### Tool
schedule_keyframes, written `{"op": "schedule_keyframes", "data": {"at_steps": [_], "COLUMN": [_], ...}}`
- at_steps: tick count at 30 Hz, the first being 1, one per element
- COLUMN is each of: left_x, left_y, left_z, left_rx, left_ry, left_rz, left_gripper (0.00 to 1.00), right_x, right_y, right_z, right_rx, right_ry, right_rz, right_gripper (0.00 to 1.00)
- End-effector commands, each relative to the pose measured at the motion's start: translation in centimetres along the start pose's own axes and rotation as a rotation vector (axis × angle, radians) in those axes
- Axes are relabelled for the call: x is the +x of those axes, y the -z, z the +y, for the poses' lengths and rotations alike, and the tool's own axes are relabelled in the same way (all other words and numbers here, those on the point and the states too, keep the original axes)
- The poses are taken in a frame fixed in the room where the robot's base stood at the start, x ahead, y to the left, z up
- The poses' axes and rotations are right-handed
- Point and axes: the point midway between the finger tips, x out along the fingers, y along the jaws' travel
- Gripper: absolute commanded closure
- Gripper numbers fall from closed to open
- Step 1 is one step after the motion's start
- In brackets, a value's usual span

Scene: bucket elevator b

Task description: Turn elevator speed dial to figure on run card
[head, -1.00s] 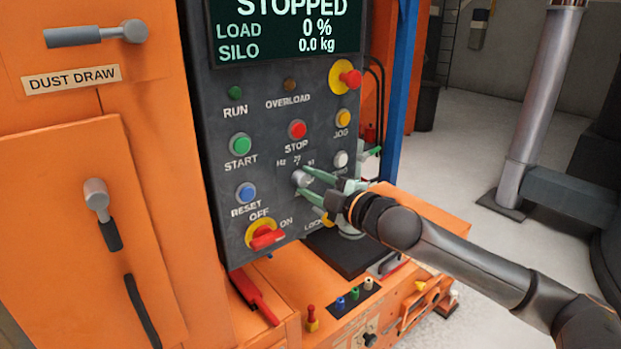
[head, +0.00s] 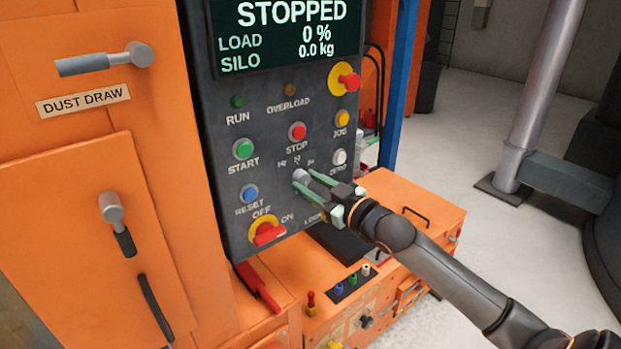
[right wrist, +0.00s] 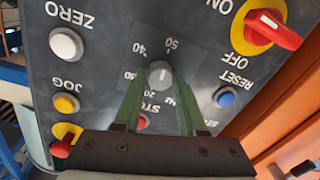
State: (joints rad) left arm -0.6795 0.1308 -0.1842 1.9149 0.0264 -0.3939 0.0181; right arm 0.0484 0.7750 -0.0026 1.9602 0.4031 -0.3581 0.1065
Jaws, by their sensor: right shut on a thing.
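The speed dial (head: 300,175) is a small grey knob low on the dark control panel, marked Hz. In the right wrist view the dial (right wrist: 160,73) appears upside down, with figures 20, 30, 40 and 50 around it. A pale pointer line shows on the knob, but its exact setting is hard to read. My right gripper (head: 304,181) has its green fingers on either side of the knob, shut on it; it also shows in the right wrist view (right wrist: 162,78). No run card is visible. My left gripper is out of view.
The display (head: 290,35) reads STOPPED, load 0 %, silo 0.0 kg. Around the dial are the red STOP button (head: 297,131), blue RESET button (head: 248,193), white ZERO button (head: 339,157) and red rotary switch (head: 269,233). An orange ledge (head: 400,200) lies below right.

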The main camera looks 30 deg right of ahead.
Motion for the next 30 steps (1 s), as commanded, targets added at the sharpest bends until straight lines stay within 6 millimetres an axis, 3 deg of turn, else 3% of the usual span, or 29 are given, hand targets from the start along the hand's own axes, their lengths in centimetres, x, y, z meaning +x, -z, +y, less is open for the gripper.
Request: {"op": "schedule_keyframes", "data": {"at_steps": [9,26,27,30], "left_x": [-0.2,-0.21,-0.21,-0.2], "left_y": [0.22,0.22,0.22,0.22], "left_z": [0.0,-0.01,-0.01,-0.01], "left_rx": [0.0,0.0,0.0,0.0], "left_ry": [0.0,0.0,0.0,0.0], "left_rz": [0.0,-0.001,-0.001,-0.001], "left_gripper": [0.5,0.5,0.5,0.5], "right_x": [0.01,0.01,0.01,0.01], "right_y": [-0.06,-0.03,-0.03,-0.03], "right_z": [-0.05,-0.06,-0.06,-0.06], "right_rx": [0.129,0.157,0.157,0.156], "right_ry": [-0.001,-0.001,-0.001,-0.001], "right_rz": [0.007,0.01,0.01,0.01], "right_gripper": [1.0,1.0,0.56,0.45]}}
